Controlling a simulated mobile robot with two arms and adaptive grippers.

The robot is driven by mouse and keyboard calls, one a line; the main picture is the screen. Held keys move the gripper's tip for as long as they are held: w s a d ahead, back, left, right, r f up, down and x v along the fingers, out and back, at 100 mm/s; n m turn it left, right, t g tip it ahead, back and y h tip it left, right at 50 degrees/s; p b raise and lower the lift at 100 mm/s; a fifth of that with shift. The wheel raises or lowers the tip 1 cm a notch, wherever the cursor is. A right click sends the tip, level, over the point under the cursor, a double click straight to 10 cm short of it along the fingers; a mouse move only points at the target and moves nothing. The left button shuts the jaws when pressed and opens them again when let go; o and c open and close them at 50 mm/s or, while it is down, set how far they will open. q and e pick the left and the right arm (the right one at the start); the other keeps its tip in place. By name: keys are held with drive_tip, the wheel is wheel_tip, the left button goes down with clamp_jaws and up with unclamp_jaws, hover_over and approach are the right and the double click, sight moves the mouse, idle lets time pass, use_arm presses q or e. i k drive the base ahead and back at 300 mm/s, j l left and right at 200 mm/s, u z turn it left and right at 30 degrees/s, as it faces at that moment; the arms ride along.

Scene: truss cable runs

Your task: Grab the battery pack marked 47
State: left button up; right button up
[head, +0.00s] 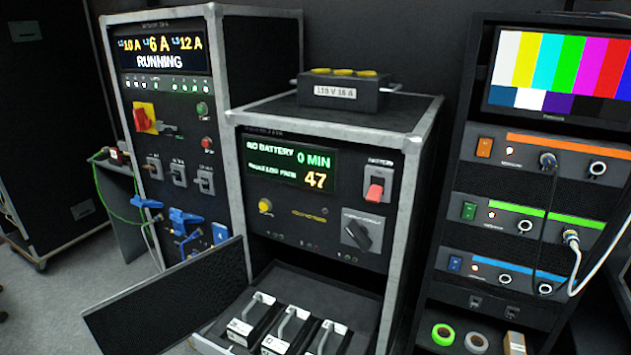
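Three dark battery packs with pale bail handles and white labels stand in a row in the open lower bay: a left pack (253,318), a middle pack (285,330) and a right pack (325,341). The label markings are too small to read, so I cannot tell which is 47. The lower ends of the packs run close to the bottom edge of the picture. The display (290,165) above reads "NO BATTERY 0 MIN" and shows 47 on its lower line. Neither of my grippers is in view.
The bay's black door (170,300) hangs open at the left. A box (343,92) marked 115 V 16 A sits on the cabinet. A power rack (165,110) with blue plugs stands left. A monitor rack (525,215) with cables and tape rolls stands right.

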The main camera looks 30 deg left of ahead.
sight(286, 337)
drive_tip(key=u, duration=1.15)
